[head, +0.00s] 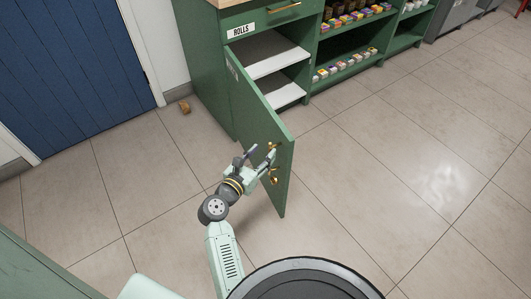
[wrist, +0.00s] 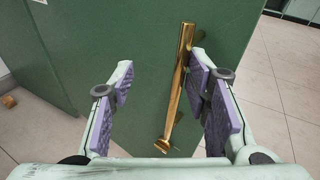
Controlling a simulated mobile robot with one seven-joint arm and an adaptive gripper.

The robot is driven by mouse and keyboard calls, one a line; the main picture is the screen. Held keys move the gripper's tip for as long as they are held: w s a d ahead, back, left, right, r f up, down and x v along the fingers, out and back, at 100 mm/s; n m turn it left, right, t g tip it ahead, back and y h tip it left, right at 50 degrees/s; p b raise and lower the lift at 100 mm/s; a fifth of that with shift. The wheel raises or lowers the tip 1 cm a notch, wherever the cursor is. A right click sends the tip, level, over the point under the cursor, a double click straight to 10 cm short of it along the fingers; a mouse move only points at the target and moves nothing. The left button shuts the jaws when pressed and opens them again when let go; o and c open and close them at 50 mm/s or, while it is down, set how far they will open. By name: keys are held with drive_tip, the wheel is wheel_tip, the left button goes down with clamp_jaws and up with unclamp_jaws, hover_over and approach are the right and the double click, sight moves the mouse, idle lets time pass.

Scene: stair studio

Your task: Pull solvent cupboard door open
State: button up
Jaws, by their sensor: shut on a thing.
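The green solvent cupboard door (head: 262,122) stands swung well open, out from the cabinet on its left hinge side. A small white label sits near its top, too small to read. A brass bar handle (wrist: 181,80) is on the door's outer face and runs tilted in the wrist view. My gripper (head: 263,161) is at this handle near the door's free edge. In the wrist view its purple-padded fingers (wrist: 160,88) are on either side of the bar, with the right finger close against it.
White shelves (head: 275,62) show inside the open cupboard. A drawer marked ROLLS (head: 241,31) is above. Open shelves with small coloured boxes (head: 345,63) are to the right. A blue door (head: 75,70) is at left, with a small brown object (head: 185,106) on the floor. Tiled floor is clear at right.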

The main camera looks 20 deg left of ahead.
drive_tip(key=s+a, duration=0.4)
drive_tip(key=a, duration=0.1)
drive_tip(key=shift+s+a+r, duration=0.15)
drive_tip(key=shift+r, duration=0.25)
drive_tip(key=shift+p, duration=0.3)
idle(0.5)
